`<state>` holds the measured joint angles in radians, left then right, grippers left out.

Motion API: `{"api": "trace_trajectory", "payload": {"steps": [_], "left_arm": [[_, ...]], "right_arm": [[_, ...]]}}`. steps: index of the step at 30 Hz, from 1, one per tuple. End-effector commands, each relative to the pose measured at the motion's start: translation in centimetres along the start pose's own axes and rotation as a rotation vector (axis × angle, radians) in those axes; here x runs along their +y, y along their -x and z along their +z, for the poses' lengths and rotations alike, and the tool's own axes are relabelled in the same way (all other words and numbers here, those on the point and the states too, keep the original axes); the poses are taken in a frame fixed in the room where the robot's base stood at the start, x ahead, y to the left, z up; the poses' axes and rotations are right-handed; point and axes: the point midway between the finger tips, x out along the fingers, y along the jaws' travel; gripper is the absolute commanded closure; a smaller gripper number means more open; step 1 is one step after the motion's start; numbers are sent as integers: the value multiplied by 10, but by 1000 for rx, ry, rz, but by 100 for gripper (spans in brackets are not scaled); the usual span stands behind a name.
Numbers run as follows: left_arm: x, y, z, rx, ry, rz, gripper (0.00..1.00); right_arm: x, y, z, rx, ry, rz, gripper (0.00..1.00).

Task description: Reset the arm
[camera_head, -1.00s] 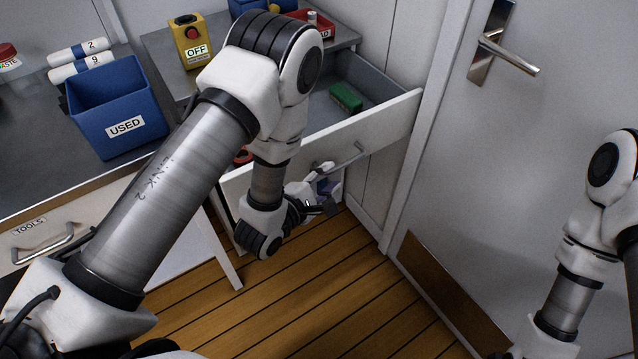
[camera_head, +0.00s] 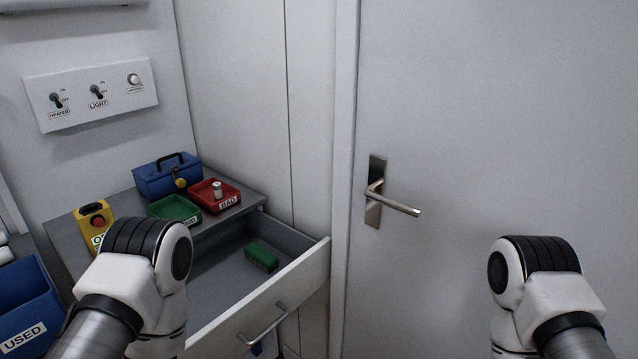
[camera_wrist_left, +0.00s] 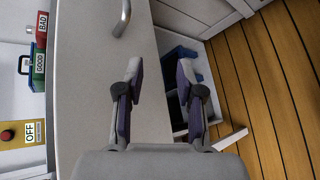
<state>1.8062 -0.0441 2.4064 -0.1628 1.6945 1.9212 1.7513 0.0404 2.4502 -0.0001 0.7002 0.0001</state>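My left arm (camera_head: 140,270) comes in at the lower left of the head view, in front of the open drawer (camera_head: 262,312); its gripper is out of that view. In the left wrist view my left gripper (camera_wrist_left: 160,72) has its two fingers apart with nothing between them. The white drawer front (camera_wrist_left: 95,70) lies beyond the fingers, and the drawer's metal handle (camera_wrist_left: 122,20) is ahead of them, apart from the tips. My right arm (camera_head: 540,285) shows at the lower right in front of the door; its gripper is out of view.
The drawer stands pulled out with a green block (camera_head: 261,257) inside. A red tray (camera_head: 228,204), green tray (camera_head: 172,209), blue box (camera_head: 150,182) and yellow button box (camera_head: 90,212) stand on the cabinet. A blue USED bin (camera_head: 25,290) is at left. The door handle (camera_head: 395,206) projects at right.

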Motion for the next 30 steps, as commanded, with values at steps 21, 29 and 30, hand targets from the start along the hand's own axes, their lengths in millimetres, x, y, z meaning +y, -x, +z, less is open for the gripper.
{"api": "trace_trajectory", "payload": {"steps": [21,29,30], "left_arm": [[-162,144,-84,-534,-1554,-1122,63],[-161,144,-84,-530,-1553,-1120,63],[-161,144,-84,-530,-1552,-1120,63]], "right_arm": [[0,21,1,-2,0,0,100],[0,21,0,-1,0,0,100],[0,21,0,-1,0,0,100]]}}
